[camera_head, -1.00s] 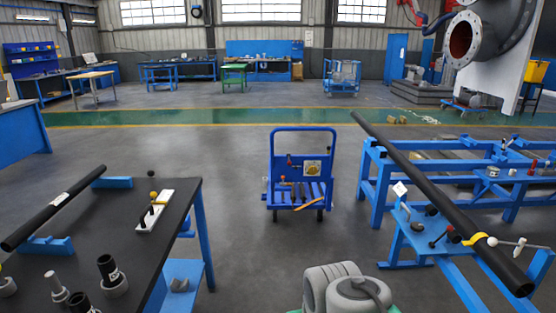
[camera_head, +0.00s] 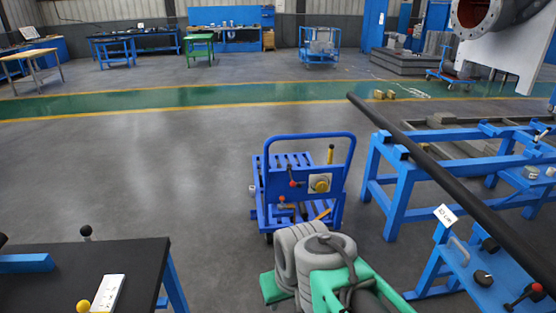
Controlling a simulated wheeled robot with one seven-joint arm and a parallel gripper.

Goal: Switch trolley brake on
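A blue trolley (camera_head: 268,193) with a push-handle hoop stands on the floor in the middle of the head view. Its upright panel carries a yellow round knob on a pale plate (camera_head: 320,183) and a small red-knobbed lever (camera_head: 292,184). A yellow upright handle (camera_head: 330,154) shows behind the panel. I cannot tell which of these is the brake, or whether it is on. My gripper is not visible.
A blue frame bench (camera_head: 395,190) with a long black pipe (camera_head: 440,172) stands close on the right. A black-topped table (camera_head: 55,285) is at lower left. Floor left of the trolley is clear. Another blue cart (camera_head: 320,45) stands far back.

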